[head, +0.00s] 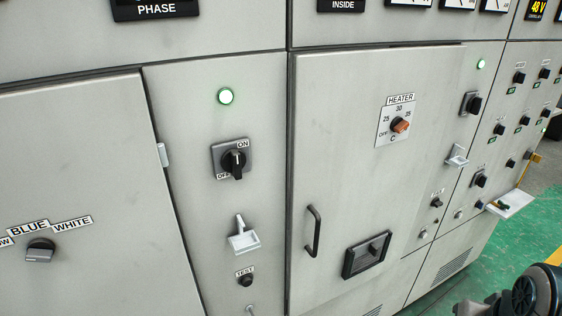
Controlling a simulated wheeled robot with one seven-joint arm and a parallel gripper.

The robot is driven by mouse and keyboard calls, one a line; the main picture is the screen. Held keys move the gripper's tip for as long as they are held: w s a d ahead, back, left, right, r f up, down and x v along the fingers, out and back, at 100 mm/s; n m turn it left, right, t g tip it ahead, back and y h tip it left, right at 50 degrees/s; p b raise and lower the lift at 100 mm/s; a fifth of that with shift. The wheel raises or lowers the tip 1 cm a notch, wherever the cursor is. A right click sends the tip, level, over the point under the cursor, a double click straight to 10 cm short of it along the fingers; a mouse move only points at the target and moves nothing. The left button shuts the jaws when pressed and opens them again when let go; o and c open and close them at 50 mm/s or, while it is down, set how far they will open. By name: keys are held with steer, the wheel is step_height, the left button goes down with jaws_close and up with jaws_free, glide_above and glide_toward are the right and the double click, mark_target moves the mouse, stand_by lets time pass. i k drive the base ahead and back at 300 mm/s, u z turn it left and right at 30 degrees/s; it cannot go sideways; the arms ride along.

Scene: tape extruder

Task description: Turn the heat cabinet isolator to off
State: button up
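No label reading heat cabinet isolator is legible. A black rotary switch (235,160) on a dark square plate is on the narrow panel left of the heater door. Its plate reads ON at upper right and OFF at lower left. Its handle stands about upright; I cannot tell exactly which mark it points to. A green lamp (225,96) glows above it. Another black rotary switch (471,104) sits right of the heater door, under a second lit green lamp (481,64). My gripper's fingers are not visible; only a dark part of my arm shows at the bottom right corner.
The heater door (340,150) is closed, with an orange HEATER dial (400,125), a handle (314,231) and a black recessed latch (368,254). A white bracket (243,236) juts out below the ON/OFF switch. A small shelf (511,204) projects at right above green floor.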

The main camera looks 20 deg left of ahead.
mark_target(233, 162)
steer(key=k, duration=0.75)
steer(key=u, duration=1.65)
steer(key=i, duration=0.5)
